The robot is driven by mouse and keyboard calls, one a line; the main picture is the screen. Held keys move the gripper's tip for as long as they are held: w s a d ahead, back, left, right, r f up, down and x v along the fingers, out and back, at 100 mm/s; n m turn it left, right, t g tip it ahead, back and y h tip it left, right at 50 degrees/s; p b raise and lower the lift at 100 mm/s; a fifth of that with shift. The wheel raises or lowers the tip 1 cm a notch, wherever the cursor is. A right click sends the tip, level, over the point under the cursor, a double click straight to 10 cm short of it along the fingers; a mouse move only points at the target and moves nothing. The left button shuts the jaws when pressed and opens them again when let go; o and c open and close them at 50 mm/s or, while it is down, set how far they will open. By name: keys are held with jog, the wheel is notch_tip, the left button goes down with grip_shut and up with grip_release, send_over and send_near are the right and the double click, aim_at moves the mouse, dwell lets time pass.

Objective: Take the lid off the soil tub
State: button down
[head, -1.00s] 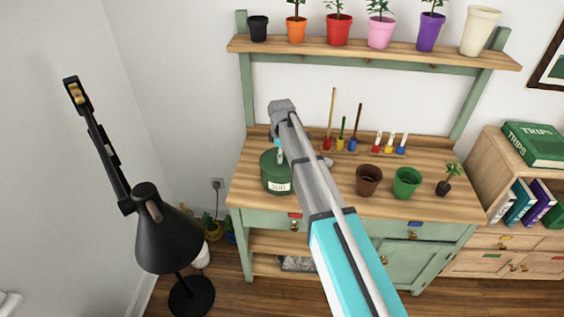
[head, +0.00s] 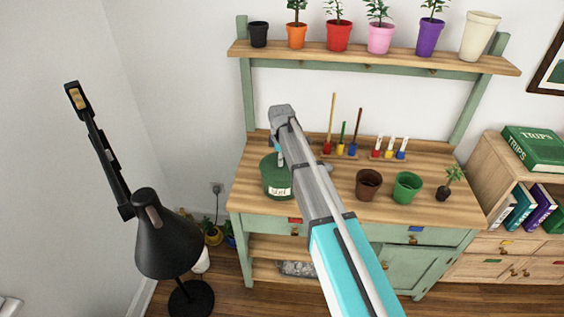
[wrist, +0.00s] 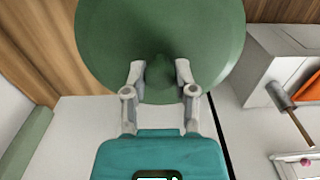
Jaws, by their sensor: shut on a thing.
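The green soil tub (head: 275,182) with a pale label stands at the left end of the potting bench in the head view. Its round green lid (wrist: 110,40) fills the upper middle of the wrist view. My gripper (wrist: 158,78) is shut on the knob (wrist: 160,70) at the lid's centre, one finger on each side. In the head view my gripper (head: 280,152) is at the top of the tub, partly hidden by my arm. The tub body is hidden under the lid in the wrist view. I cannot tell whether lid and tub are apart.
A brown pot (head: 369,186), a green pot (head: 407,188) and a small plant (head: 449,182) stand right on the bench. Tools (head: 342,138) stand behind. A shelf (head: 370,57) of potted plants runs above. A black lamp (head: 165,235) stands left.

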jog(key=shift+r, duration=0.15)
jog(key=shift+r+p, duration=0.95)
jog(key=shift+p, duration=0.1)
jog(key=s+d+r+p, duration=0.6)
jog(key=s+r+p, duration=0.4)
jog(key=s+p, duration=0.1)
jog(key=shift+s+d+r, duration=0.2)
jog(key=shift+s+r, duration=0.2)
jog(key=shift+s, duration=0.4)
jog(key=shift+f+b, duration=0.55)
jog(key=shift+b, duration=0.1)
